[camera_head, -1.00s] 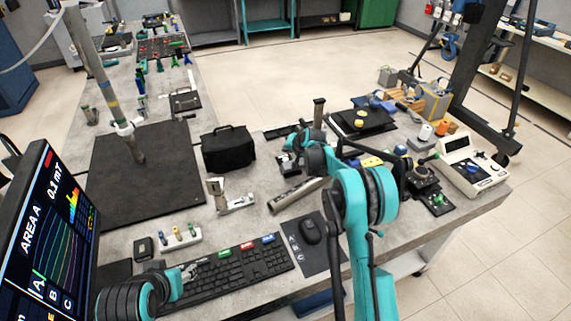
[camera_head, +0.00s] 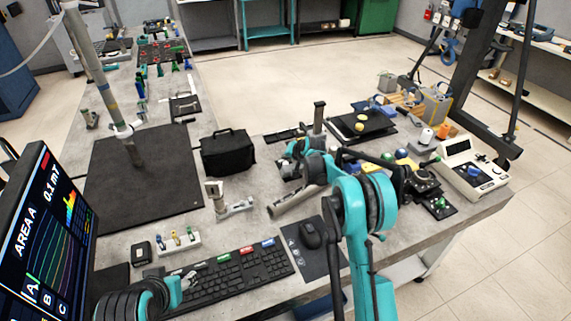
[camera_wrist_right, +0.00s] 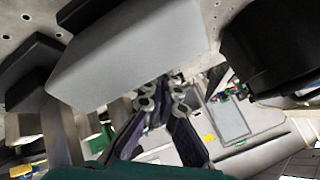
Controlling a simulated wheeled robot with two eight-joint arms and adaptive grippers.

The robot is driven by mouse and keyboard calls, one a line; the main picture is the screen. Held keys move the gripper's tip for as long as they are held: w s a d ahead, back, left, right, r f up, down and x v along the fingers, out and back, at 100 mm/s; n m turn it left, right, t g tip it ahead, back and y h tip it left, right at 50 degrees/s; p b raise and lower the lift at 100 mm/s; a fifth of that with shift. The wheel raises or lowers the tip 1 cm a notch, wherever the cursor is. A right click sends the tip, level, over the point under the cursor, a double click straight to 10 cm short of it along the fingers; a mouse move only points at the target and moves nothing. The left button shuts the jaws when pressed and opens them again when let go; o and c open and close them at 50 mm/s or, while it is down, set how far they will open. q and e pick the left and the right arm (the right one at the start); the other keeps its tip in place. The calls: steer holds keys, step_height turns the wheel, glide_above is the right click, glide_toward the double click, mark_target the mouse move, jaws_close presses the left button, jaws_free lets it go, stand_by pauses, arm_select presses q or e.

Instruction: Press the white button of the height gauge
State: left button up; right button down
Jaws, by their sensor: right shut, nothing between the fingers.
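No white button can be made out. A small grey upright instrument on a foot (camera_head: 216,194) stands on the table left of my right arm; I cannot tell whether it is the height gauge. A dark upright post (camera_head: 319,114) stands behind my right forearm. My right gripper (camera_head: 286,164) is near that post, partly hidden by other items. In the right wrist view its two fingers (camera_wrist_right: 165,92) are shut and empty, close to a large pale grey block (camera_wrist_right: 130,55). My left gripper (camera_head: 189,279) is low over the keyboard's left end; its jaws are too small to judge.
A black bag (camera_head: 228,153) and a black mat (camera_head: 120,190) with a pole lie to the left. A keyboard (camera_head: 240,268) and mouse (camera_head: 311,234) are in front. A white console (camera_head: 470,174) stands at the right edge. Small items crowd the area around my right gripper.

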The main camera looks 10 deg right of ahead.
steer(key=shift+f, duration=0.1)
stand_by(0.6)
steer(key=shift+f+b, duration=0.35)
steer(key=shift+f+b, duration=0.3)
steer(key=shift+f, duration=0.1)
stand_by(0.5)
steer(key=shift+s+a+f, duration=0.1)
steer(key=shift+s+f, duration=0.1)
steer(key=shift+f, duration=0.1)
stand_by(0.5)
steer(key=shift+w+r, duration=0.1)
steer(key=shift+r, duration=0.75)
steer(key=shift+p, duration=0.3)
